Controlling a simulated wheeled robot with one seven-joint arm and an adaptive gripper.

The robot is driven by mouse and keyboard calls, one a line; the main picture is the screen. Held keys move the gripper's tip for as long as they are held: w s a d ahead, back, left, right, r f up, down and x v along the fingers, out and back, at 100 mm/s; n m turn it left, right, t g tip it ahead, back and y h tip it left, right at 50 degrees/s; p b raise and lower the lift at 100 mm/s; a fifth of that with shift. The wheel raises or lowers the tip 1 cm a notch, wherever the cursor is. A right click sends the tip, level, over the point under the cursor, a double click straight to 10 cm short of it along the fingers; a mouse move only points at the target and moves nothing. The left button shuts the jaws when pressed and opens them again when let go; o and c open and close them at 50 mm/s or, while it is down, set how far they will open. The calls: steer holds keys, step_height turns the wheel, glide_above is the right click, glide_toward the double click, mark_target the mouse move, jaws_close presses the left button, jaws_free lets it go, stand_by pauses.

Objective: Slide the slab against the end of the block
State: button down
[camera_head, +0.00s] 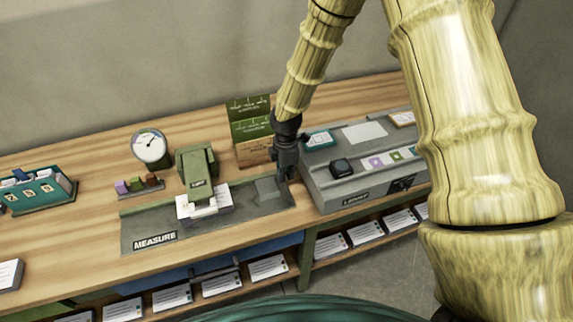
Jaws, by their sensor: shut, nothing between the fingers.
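The grey slab (267,188) lies at the right end of the dark grey tray (150,224) labelled MEASURE. A green, labelled piece (197,165) stands mid-tray over white, paper-like pieces (209,204); I cannot tell which of these is the block. A gap of bare tray lies between the white pieces and the slab. My gripper (287,176) points down, shut and empty, close to the slab's right side. I cannot tell whether it touches the slab.
A grey console (330,197) with a black knob stands just right of my gripper. Green cards in a wooden holder (251,148) stand behind it. A dial (151,146), small coloured blocks (137,186) and a teal rack (38,191) are to the left.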

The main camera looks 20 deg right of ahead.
mark_target(286, 187)
steer(key=shift+s+f+p, duration=0.1)
steer(key=shift+f+p, duration=0.3)
steer(key=shift+f, duration=1.35)
